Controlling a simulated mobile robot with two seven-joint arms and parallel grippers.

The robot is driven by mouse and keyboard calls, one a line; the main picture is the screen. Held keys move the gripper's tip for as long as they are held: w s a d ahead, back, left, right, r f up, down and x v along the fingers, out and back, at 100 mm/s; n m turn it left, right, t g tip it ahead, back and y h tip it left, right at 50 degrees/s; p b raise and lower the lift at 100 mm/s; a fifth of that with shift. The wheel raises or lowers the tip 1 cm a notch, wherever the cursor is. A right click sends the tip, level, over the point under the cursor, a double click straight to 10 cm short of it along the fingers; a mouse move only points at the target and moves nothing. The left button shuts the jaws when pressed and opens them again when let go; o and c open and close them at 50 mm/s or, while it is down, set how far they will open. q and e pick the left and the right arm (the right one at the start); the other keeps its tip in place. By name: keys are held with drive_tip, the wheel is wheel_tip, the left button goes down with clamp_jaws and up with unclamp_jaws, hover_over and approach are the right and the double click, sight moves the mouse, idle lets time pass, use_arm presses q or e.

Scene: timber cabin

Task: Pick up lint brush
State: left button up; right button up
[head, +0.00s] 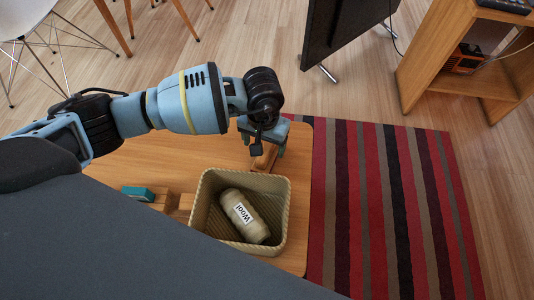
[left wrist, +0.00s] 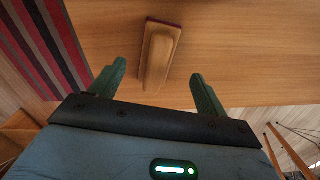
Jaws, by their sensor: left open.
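The lint brush (head: 264,158) is a brown wooden piece lying on the wooden table, partly hidden under my left gripper in the head view. In the left wrist view the brush (left wrist: 161,52) shows more fully, with a raised grip along its back and a dark red edge. My left gripper (head: 266,146) is open and above the brush. In the left wrist view its two green fingers (left wrist: 157,76) stand on either side of the brush's near end, apart from it. My right gripper is not in view.
A woven basket (head: 198,210) holding a jar labelled Wool (head: 244,216) stands beside the brush on the table (head: 300,200). A teal-topped block (head: 138,193) and wooden blocks lie left of the basket. A striped rug (head: 390,200) lies on the floor to the right.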

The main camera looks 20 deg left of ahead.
sight(266, 151)
use_arm(q)
drive_tip(key=shift+d+f+b, duration=0.2)
drive_tip(key=shift+f+b, duration=0.65)
drive_tip(key=shift+f, duration=2.2)
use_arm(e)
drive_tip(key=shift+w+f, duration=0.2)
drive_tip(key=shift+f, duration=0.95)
